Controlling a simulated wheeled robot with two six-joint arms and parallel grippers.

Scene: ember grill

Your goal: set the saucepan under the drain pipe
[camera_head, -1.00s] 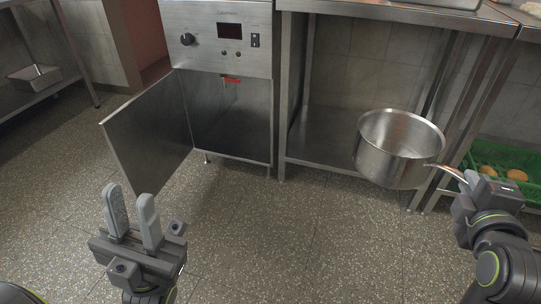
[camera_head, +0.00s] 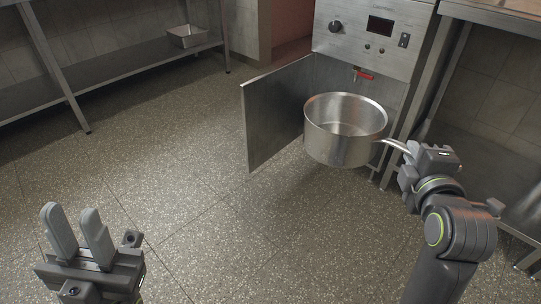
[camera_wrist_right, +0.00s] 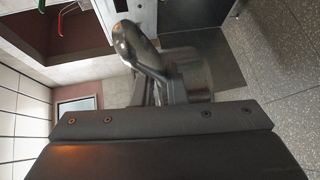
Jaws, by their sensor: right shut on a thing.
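The steel saucepan (camera_head: 340,148) is upright in the air in front of the open cabinet. My right gripper (camera_head: 411,152) is shut on its handle (camera_head: 394,145), at the pan's right. In the right wrist view the pan (camera_wrist_right: 190,72) is blurred, beyond a gripper finger (camera_wrist_right: 140,50). The drain pipe (camera_head: 356,72) with its red lever (camera_head: 365,77) shows inside the cabinet top, above and behind the pan's rim. The pan hides much of the cabinet's inside. My left gripper (camera_head: 72,222) is open and empty over the floor at lower left.
The cabinet door (camera_head: 272,118) stands open, just left of the pan. A steel table leg (camera_head: 430,85) and lower shelf (camera_head: 485,165) are to the right. A shelf (camera_head: 110,80) with a tray (camera_head: 187,36) is at back left. The middle floor is clear.

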